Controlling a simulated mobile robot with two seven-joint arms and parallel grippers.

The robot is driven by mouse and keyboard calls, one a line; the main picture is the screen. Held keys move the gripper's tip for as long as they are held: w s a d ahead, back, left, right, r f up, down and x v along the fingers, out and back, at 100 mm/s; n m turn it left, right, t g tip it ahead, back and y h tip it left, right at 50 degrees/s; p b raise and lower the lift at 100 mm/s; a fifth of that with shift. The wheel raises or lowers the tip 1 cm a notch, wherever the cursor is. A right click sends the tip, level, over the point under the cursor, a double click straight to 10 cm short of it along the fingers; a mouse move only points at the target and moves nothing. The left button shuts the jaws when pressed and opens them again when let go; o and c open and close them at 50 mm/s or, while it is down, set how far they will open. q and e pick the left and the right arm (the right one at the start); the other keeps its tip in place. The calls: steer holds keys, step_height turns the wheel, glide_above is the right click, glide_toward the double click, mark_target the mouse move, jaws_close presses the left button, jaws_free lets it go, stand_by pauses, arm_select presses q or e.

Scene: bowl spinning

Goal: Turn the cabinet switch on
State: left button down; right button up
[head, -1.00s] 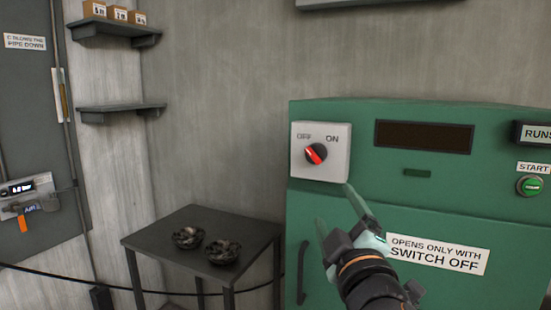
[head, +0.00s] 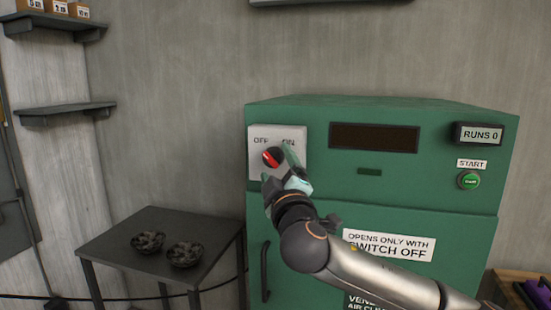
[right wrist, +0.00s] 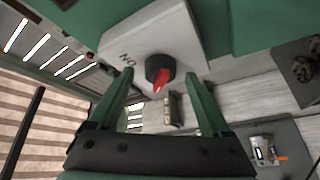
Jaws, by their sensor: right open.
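The cabinet switch is a black knob with a red bar (head: 270,156) on a light grey plate (head: 256,170) marked OFF and ON, at the upper left of the green cabinet (head: 350,185). The red bar slants from upper left to lower right, its upper end toward OFF. My right gripper (head: 277,167) is open at the knob, covering part of the plate. In the right wrist view the knob (right wrist: 160,72) shows in the gap between the two green fingers (right wrist: 159,80). I cannot tell whether they touch it. My left gripper is not in view.
The cabinet has a RUNS 0 display (head: 479,135), a green START button (head: 469,180), a door handle (head: 265,270) and a SWITCH OFF sign (head: 388,245). A dark table (head: 210,222) with two bowls (head: 148,242) stands left. Shelves (head: 65,108) hang on the left wall.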

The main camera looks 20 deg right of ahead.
steer(key=shift+w+r, duration=0.15)
steer(key=shift+w, duration=0.4)
